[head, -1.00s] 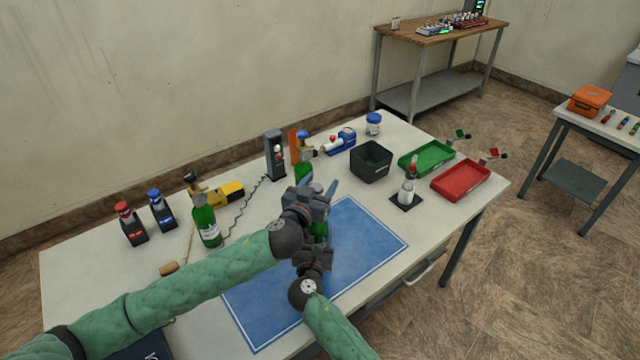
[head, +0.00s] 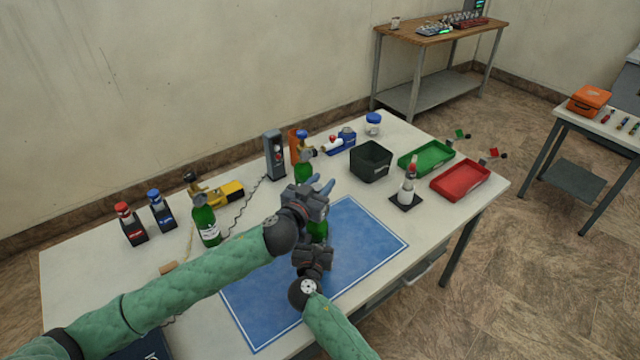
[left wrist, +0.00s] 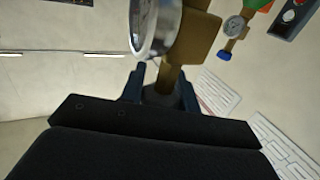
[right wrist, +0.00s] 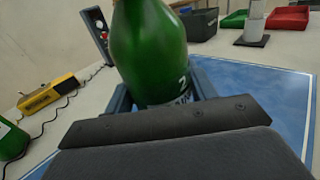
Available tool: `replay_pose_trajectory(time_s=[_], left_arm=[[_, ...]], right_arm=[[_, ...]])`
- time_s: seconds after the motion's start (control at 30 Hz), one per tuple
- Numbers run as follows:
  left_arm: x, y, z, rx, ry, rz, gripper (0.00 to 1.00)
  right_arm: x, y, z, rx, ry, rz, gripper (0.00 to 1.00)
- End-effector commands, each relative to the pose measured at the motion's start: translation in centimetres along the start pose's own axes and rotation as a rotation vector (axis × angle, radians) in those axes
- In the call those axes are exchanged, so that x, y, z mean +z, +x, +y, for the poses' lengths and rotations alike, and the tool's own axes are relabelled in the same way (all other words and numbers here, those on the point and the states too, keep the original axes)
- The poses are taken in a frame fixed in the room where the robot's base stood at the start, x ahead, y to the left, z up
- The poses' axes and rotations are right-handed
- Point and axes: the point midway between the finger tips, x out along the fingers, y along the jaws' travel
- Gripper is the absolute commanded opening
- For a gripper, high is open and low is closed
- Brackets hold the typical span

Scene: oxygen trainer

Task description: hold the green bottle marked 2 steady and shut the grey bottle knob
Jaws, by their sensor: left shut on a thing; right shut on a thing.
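The green bottle marked 2 (right wrist: 150,50) stands upright over the blue mat (head: 365,235), and its "2" shows in the right wrist view. My right gripper (right wrist: 165,95) is shut around its lower body. In the head view the bottle (head: 318,231) is mostly hidden by my grippers. My left gripper (head: 322,187) is at the top of this bottle. In the left wrist view its blue fingers are shut on the grey bottle knob (left wrist: 160,97), beside a brass fitting (left wrist: 195,35) with a round gauge (left wrist: 155,22). How far the knob is turned cannot be seen.
Another green bottle (head: 206,222) stands left, and one with a regulator (head: 303,172) stands behind. A grey meter box (head: 274,155), a dark bin (head: 371,162), a green tray (head: 426,158) and a red tray (head: 461,181) line the back and right. The mat's right part is clear.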

Motion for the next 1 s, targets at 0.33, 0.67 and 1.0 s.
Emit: replay_pose_trajectory(time_s=[0.33,0.67,1.0], left_arm=[[0.0,0.0,0.3,0.245,0.004,0.001,0.09],[0.0,-0.1,0.8,0.430,0.004,0.002,0.09],[-0.1,-0.3,1.2,0.599,0.005,0.004,0.09]], right_arm=[[0.1,0.0,0.0,0.000,-0.001,-0.001,0.10],[0.1,0.0,0.1,0.001,-0.001,-0.002,0.10],[0.1,0.0,0.1,0.002,-0.001,-0.002,0.10]])
